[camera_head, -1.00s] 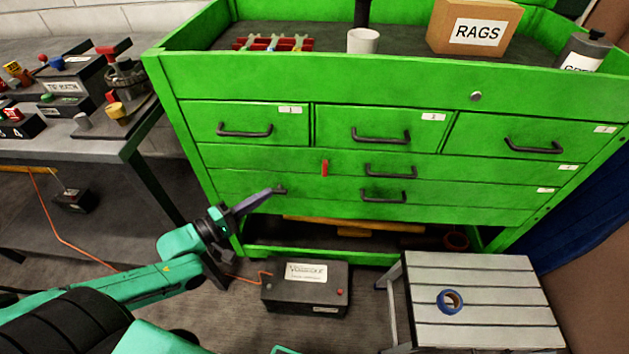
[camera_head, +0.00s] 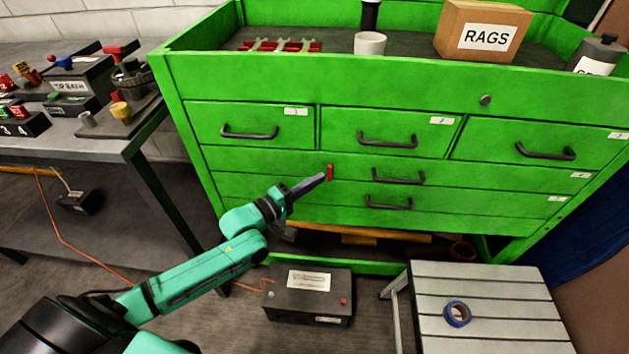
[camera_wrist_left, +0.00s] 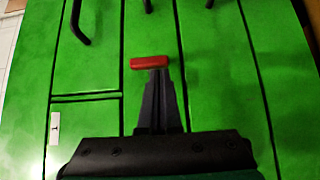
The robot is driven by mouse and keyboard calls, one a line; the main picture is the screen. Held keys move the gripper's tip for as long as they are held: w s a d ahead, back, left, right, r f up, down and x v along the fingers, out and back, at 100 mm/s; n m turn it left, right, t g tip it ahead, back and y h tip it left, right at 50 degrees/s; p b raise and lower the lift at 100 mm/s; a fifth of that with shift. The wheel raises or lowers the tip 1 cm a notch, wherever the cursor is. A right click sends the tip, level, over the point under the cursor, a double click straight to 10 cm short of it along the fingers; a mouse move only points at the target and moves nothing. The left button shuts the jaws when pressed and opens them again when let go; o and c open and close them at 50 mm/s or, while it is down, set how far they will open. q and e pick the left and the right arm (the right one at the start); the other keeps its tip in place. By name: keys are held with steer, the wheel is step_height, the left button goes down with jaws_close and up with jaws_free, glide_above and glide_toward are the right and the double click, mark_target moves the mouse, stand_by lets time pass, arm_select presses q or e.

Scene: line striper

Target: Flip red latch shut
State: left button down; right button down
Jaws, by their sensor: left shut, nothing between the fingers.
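My right gripper is not in view.
Dark drawer handles (camera_head: 398,177) stick out from the chest right of the latch. A black battery box (camera_head: 308,293) stands on the floor below, beside a slatted step stool (camera_head: 485,290) with blue tape (camera_head: 457,313). A grey bench (camera_head: 100,145) stands at left.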

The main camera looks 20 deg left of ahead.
arm_select(q)
steer(key=shift+f, duration=0.15)
steer(key=shift+d+f+n+t+b, duration=0.1)
steer(key=shift+n+t+b, duration=0.2)
steer(key=shift+b, duration=0.35)
